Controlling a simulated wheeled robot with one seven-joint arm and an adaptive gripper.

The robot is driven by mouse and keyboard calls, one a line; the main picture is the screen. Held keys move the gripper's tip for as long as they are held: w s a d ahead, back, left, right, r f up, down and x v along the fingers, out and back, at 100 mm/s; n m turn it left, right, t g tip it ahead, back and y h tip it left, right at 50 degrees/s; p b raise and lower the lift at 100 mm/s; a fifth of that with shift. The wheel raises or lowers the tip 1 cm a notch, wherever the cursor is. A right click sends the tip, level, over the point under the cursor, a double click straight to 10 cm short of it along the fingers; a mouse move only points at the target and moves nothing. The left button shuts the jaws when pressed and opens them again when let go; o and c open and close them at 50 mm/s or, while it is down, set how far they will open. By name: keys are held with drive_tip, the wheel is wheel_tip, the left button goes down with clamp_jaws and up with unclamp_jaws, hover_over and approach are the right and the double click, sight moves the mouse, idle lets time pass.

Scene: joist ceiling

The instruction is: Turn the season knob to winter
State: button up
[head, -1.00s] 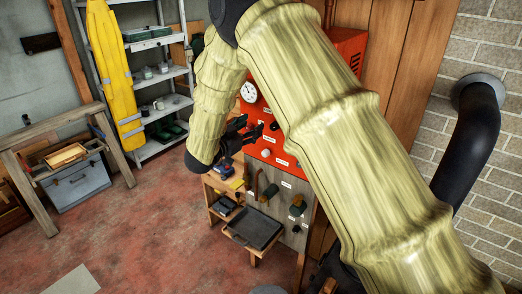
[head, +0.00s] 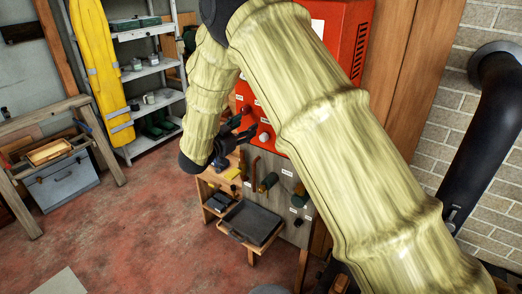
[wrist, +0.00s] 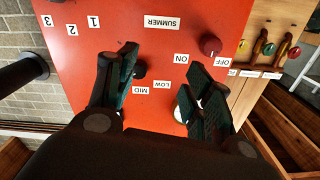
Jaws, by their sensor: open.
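A red control panel (wrist: 90,95) fills much of the wrist view, with its labels upside down. A SUMMER label (wrist: 162,23) sits near its top; I see no WINTER label. A dark knob (wrist: 138,69) shows between my fingers, close beside the left one. My gripper (wrist: 162,62) is open in front of the panel, its fingers apart with nothing held. I cannot tell whether a finger touches the knob. In the head view, my gripper (head: 246,128) is at the panel's lower front, and my arm hides much of the red panel (head: 356,40).
A red knob (wrist: 210,44) sits by the ON and OFF labels. A pale round knob (wrist: 183,105) is partly hidden by the right finger. A wooden bench with a dark tray (head: 250,222) stands below the panel. A black pipe (head: 492,130) is at right. Floor at left is open.

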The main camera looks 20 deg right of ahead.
drive_tip(key=b, duration=0.8)
approach(262, 139)
drive_tip(key=p+x, duration=0.2)
drive_tip(key=x, duration=0.8)
drive_tip(key=shift+r+p, duration=0.15)
drive_tip(key=shift+p, duration=0.25)
drive_tip(key=c, duration=1)
